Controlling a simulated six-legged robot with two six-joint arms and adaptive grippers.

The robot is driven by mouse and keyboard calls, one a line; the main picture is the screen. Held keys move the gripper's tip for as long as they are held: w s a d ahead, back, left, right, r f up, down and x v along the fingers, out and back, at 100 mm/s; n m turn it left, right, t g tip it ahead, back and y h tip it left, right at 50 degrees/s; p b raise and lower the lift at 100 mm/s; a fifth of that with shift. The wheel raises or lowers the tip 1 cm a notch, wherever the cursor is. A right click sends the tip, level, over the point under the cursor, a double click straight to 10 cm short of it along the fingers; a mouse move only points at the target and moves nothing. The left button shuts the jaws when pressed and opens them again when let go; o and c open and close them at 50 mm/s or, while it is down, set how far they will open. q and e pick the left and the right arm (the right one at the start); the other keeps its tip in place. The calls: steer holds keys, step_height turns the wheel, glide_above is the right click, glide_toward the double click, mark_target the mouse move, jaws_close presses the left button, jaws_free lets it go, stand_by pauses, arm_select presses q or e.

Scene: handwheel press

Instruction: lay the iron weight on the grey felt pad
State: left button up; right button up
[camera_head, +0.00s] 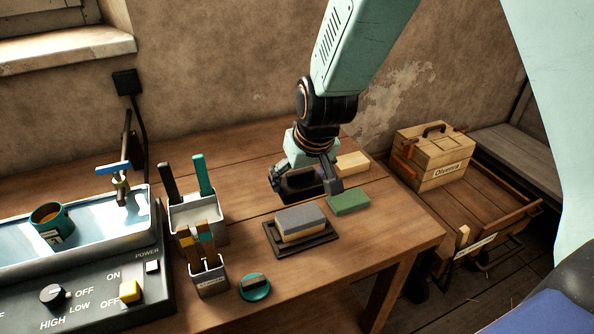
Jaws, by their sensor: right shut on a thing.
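My right gripper (306,187) comes down from the top over the table and is shut on a dark block, the iron weight (298,181). The fingers partly hide the weight. It is held above and behind the grey felt pad (300,217), apart from it as far as I can see. The pad is the grey top layer of a pale block lying on a dark tray (327,237) near the table's front. My left gripper is not in view.
A green block (348,203) lies right of the pad, and a pale wooden block (352,163) lies behind. Tool holders (208,278) and a small teal dish (255,288) stand to the left. A control panel (85,300) fills the lower left. A wooden box (434,160) sits on the right.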

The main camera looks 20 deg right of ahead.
steer(key=shift+s+f+b, duration=0.15)
steer(key=shift+f+b, duration=0.55)
steer(key=shift+b, duration=0.15)
steer(key=shift+s+b+x, duration=0.25)
steer(key=shift+b+x, duration=0.8)
steer(key=shift+x, duration=0.15)
steer(key=shift+s+f+b, duration=0.15)
steer(key=shift+f+b, duration=0.55)
steer(key=shift+f, duration=0.1)
steer(key=shift+f+b, duration=0.35)
steer(key=shift+f, duration=0.2)
steer(key=o, duration=1.4)
steer(key=shift+o, duration=0.7)
steer(key=shift+s, duration=0.1)
steer(key=shift+f, duration=0.1)
